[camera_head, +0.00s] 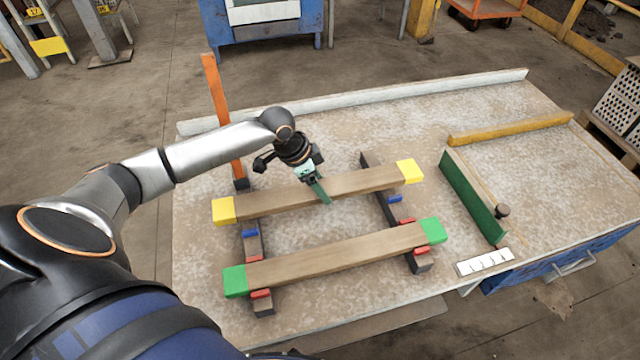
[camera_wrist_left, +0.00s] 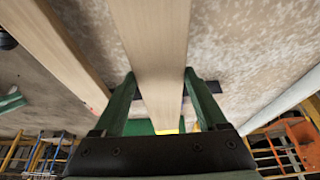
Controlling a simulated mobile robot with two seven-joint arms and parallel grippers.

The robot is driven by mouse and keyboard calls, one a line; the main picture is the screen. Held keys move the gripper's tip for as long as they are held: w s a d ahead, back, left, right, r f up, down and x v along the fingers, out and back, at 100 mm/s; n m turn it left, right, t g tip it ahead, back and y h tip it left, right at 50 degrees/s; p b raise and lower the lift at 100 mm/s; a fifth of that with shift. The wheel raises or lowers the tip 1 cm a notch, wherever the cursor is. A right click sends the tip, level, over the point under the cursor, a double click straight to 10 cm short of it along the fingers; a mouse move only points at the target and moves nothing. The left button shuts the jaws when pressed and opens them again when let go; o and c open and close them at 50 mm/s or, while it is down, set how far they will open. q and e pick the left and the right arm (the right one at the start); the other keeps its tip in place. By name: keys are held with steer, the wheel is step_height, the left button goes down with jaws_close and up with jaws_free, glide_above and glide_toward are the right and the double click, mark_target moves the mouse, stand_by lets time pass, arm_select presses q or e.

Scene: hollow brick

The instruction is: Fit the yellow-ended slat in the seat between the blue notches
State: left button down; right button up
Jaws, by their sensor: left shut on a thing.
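The yellow-ended slat (camera_head: 275,201) lies across the two dark rails, left (camera_head: 252,250) and right (camera_head: 374,180). My left gripper (camera_head: 318,190) is shut on it near mid-length; in the left wrist view the slat (camera_wrist_left: 158,60) runs between the green fingers (camera_wrist_left: 162,103). Blue notch marks show on the left rail (camera_head: 250,233) and right rail (camera_head: 395,199), just on the near side of the slat. I cannot tell whether the slat touches the rails or hangs slightly above. My right gripper is not in view.
A green-ended slat (camera_head: 330,254) crosses the rails nearer me, beside red marks (camera_head: 261,294). An orange upright (camera_head: 218,105) stands at the left rail's far end. A green board (camera_head: 470,195) and a white marked plate (camera_head: 485,262) are at right. A pale ledge (camera_head: 370,97) edges the table's back.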

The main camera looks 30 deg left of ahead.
arm_select(q)
steer(key=shift+f+b, duration=0.45)
steer(key=shift+f, duration=0.35)
steer(key=shift+r, duration=0.25)
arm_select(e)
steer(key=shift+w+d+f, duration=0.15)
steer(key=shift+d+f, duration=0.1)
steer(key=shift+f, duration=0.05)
arm_select(q)
steer(key=shift+f+p, duration=0.15)
steer(key=shift+p, duration=0.2)
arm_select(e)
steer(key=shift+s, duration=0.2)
arm_select(q)
steer(key=shift+f, duration=0.15)
steer(key=shift+f, duration=0.15)
steer(key=shift+f+b, duration=0.4)
steer(key=shift+f, duration=0.75)
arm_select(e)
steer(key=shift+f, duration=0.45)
arm_select(q)
jaws_free()
steer(key=shift+s+f, duration=0.1)
